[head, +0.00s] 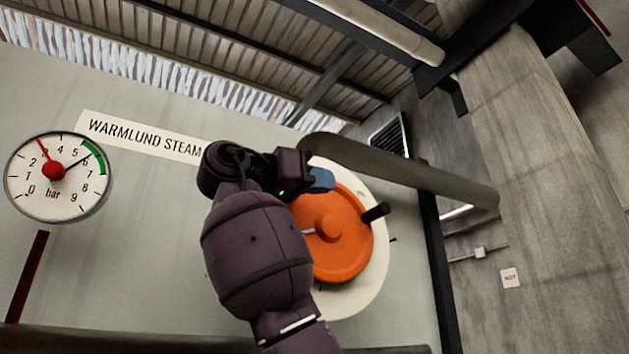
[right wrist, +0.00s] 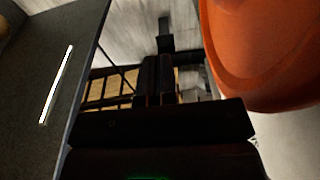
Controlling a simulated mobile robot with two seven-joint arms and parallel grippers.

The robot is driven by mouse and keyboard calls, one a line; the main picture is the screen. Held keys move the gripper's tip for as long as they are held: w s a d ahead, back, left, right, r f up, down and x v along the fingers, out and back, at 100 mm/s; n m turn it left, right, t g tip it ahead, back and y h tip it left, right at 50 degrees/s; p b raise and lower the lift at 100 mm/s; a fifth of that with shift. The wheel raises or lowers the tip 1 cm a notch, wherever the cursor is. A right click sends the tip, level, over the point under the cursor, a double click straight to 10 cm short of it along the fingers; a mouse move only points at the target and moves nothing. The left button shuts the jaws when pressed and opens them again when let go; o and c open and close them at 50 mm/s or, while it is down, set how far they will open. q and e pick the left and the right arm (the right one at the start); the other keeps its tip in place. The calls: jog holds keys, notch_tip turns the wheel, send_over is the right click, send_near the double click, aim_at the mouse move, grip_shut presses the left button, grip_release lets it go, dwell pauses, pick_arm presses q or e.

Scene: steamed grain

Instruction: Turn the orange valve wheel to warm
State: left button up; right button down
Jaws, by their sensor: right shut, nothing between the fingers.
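The orange valve wheel (head: 345,255) is right of centre in the head view, on a round cream plate (head: 375,290). It has a raised hub and a black handle peg (head: 376,213) sticking out at its right side. A short pale mark shows left of the hub. My right gripper (head: 322,180) is shut and empty at the wheel's upper edge; I cannot tell whether it touches. My right arm covers the wheel's left part, and no warm marking is readable. In the right wrist view the wheel (right wrist: 265,55) fills the upper right, beside the shut fingers (right wrist: 155,80). My left gripper is not in view.
A bar gauge (head: 75,195) with a red and a black needle is on the pale panel at left, near a "WARMLUND STEAM" sign (head: 140,137). A thick grey pipe (head: 420,172) runs just above and right of the wheel. A concrete wall stands at right.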

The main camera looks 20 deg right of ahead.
aim_at(338, 222)
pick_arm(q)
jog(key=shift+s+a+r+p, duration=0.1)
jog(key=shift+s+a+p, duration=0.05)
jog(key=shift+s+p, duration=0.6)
pick_arm(e)
jog(key=d+f, duration=0.1)
jog(key=d, duration=0.8)
jog(key=shift+w+d+f, duration=0.2)
jog(key=shift+w+f, duration=0.05)
jog(key=shift+w, duration=0.15)
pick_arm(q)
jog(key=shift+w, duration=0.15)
